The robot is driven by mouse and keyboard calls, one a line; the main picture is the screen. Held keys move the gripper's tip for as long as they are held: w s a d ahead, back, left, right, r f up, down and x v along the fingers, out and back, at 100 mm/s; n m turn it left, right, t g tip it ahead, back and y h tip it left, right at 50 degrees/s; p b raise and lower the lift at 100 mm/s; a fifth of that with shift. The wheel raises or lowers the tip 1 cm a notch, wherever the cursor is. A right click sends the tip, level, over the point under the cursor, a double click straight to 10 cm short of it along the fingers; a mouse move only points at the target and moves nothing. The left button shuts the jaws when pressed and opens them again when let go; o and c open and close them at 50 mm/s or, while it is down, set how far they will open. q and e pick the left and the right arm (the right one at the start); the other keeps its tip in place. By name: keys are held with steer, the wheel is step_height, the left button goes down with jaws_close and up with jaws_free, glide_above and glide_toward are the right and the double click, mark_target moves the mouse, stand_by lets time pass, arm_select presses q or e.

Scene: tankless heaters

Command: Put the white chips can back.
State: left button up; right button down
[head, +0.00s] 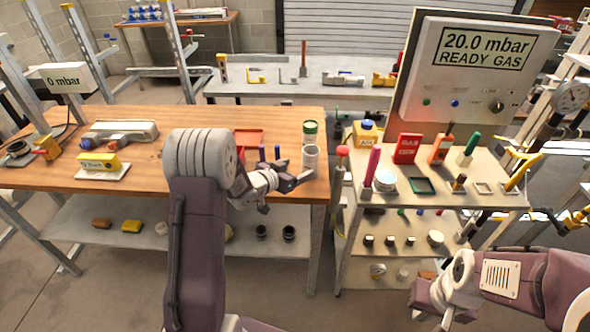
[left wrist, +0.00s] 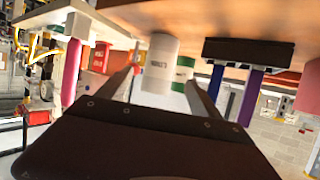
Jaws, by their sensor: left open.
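The white chips can (head: 310,159) stands upright near the right edge of the wooden workbench (head: 270,118). A similar can with a green lid and band (head: 310,131) stands just behind it. My left gripper (head: 296,181) is open, low beside the white can on its near left side. In the left wrist view, which is upside down, the white can (left wrist: 160,62) appears between the two open fingers, with no grip on it. The green-banded can (left wrist: 184,70) shows partly behind it. My right gripper (head: 445,314) hangs at the lower right, away from the cans; its fingers are unclear.
A dark holder with blue and purple pens (left wrist: 236,82) stands beside the cans. A trolley (head: 400,197) with a pink marker (head: 372,166), red container (head: 407,148) and several bottles is right, across a narrow gap. The gas panel (head: 465,75) rises behind it.

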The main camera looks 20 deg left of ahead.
arm_select(q)
steer(key=shift+s, duration=0.15)
steer(key=s+d+f+n+g+y, duration=0.1)
steer(key=s+g, duration=0.5)
steer(key=s, duration=0.9)
steer(key=s+d+f+n+g+y, duration=0.2)
steer(key=s+d+f+g, duration=0.1)
steer(key=s, duration=1.2)
steer(key=f+g, duration=0.1)
steer(key=g, duration=0.1)
steer(key=shift+f+n+g+y, duration=0.2)
steer(key=shift+n+g+y, duration=0.1)
steer(key=shift+g+y, duration=0.1)
steer(key=shift+r, duration=0.1)
